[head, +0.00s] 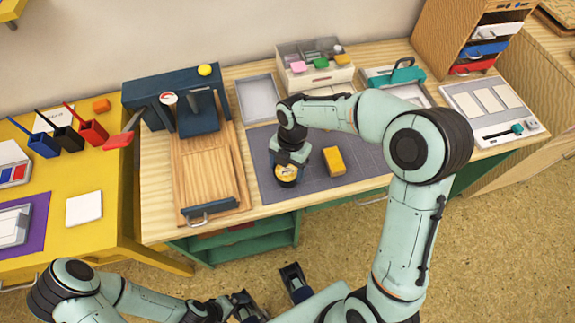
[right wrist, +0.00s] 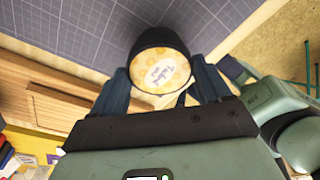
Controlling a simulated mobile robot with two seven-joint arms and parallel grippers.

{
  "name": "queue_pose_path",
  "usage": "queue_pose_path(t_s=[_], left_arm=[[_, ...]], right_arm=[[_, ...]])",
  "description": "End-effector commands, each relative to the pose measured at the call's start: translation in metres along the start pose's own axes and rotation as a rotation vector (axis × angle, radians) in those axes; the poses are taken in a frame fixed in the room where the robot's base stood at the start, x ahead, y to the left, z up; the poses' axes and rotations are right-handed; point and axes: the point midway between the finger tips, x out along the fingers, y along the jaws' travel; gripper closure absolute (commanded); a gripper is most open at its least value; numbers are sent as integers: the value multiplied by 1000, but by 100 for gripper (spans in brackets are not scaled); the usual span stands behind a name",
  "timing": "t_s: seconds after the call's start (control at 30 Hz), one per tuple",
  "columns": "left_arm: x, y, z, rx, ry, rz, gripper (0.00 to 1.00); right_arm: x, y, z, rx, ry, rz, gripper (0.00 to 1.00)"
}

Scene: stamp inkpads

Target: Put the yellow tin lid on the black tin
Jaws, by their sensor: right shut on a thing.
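The yellow tin lid (right wrist: 161,73) has a printed round top that faces the camera in the right wrist view. The black tin (right wrist: 163,39) is right behind it, lined up with it; I cannot tell whether the lid is fully seated. My right gripper (right wrist: 165,85) is shut on the lid, with a finger at each side. In the head view the lid (head: 287,170) and the dark tin (head: 286,183) are under my right gripper (head: 287,166), at the left part of the grey mat. My left gripper (head: 270,294) is open and empty, low in front of the bench.
A yellow block (head: 334,161) lies on the grey mat (head: 355,178) just right of the tin. A wooden board with a blue press (head: 208,175) is to the left. An empty grey tray (head: 260,98) and a drawer box (head: 315,66) are behind. The mat's right part is clear.

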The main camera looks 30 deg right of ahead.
Motion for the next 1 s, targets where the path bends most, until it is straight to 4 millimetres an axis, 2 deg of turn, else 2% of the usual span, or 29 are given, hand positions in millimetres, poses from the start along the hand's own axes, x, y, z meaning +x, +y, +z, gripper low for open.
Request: queue_pose_path(t_s=[1.0], left_arm=[[8, -3, 0, -1, -2, -1, 0]], right_arm=[[13, 0, 2, 0, 0, -1, 52]])
